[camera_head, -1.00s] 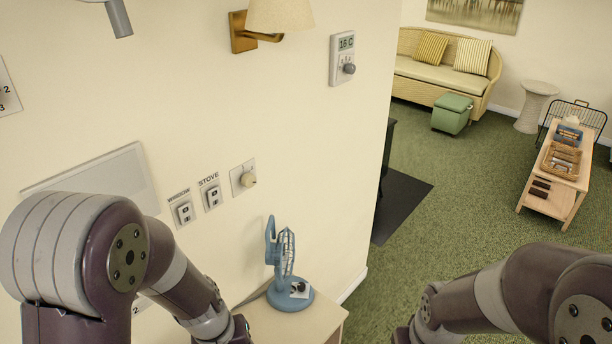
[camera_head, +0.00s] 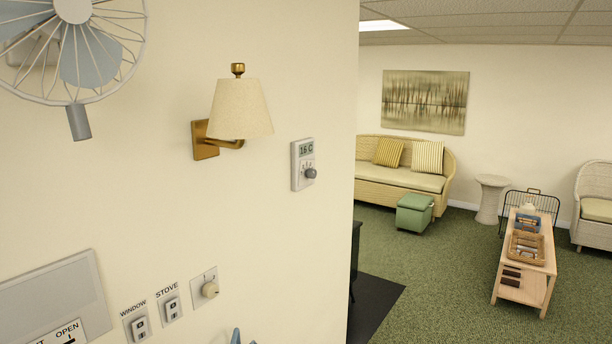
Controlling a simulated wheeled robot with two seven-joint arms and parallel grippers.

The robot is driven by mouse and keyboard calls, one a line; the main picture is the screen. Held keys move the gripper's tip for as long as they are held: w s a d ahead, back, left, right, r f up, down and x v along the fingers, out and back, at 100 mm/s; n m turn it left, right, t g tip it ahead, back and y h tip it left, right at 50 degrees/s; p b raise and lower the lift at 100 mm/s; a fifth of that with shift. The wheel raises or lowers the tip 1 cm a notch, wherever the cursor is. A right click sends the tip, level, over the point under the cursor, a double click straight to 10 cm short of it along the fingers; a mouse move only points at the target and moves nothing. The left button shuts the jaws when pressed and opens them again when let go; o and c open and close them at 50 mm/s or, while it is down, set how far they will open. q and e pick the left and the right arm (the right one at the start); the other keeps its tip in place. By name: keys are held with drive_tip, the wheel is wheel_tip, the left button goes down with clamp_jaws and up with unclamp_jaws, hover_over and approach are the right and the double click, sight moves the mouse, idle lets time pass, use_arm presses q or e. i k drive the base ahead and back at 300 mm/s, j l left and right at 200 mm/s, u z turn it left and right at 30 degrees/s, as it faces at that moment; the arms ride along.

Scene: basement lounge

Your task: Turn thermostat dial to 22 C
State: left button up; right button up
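The thermostat (camera_head: 303,164) is a white plate on the cream wall, right of the wall lamp and near the wall's right edge. Its small display (camera_head: 306,149) reads 16 C. Its grey round dial (camera_head: 310,173) sits below the display, with small marks around it. Neither of my grippers is in view, and nothing touches the dial.
A wall lamp (camera_head: 240,110) juts out left of the thermostat. A wall fan (camera_head: 75,45) is at the upper left. Labelled WINDOW (camera_head: 138,324) and STOVE (camera_head: 172,305) switches and a round cream knob (camera_head: 209,289) sit lower. Open green carpet (camera_head: 430,270) lies right.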

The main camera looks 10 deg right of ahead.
sight(311, 173)
drive_tip(key=i+l, duration=0.35)
drive_tip(key=l, duration=0.2)
drive_tip(key=i+l, duration=0.4)
drive_tip(key=l, duration=0.15)
drive_tip(key=i+l, duration=0.35)
drive_tip(key=l, duration=0.2)
